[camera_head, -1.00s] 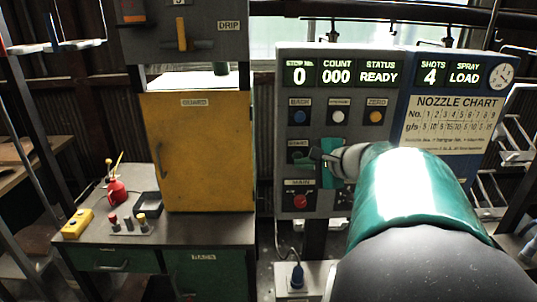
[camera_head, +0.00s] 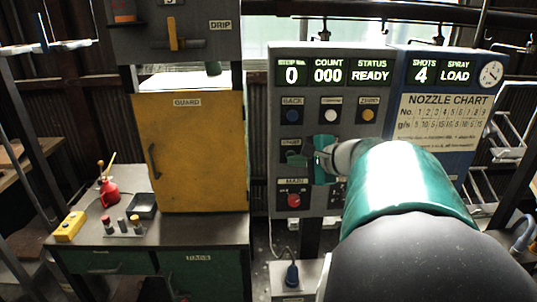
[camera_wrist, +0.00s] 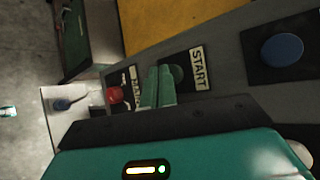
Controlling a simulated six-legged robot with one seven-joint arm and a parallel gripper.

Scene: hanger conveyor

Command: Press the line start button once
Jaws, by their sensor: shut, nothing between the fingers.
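The control panel (camera_head: 350,205) stands right of the yellow guard. Its start button (camera_wrist: 178,73), green and beside the START label (camera_wrist: 198,68), is partly covered by my fingers in the wrist view. In the head view the START label (camera_head: 291,143) shows above my fingertips. My gripper (camera_head: 298,160) is shut and empty, its green fingers (camera_wrist: 158,87) right in front of the start button. I cannot tell whether they touch it. The displays read stop number 0, count 000 and status READY.
A blue button (camera_head: 292,115) marked BACK, a white button (camera_head: 331,115) and a yellow ZERO button (camera_head: 368,115) sit above. A red MAIN button (camera_head: 293,200) sits just below my fingers. The guard (camera_head: 190,150) and a bench with an oil can (camera_head: 108,190) are at left.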

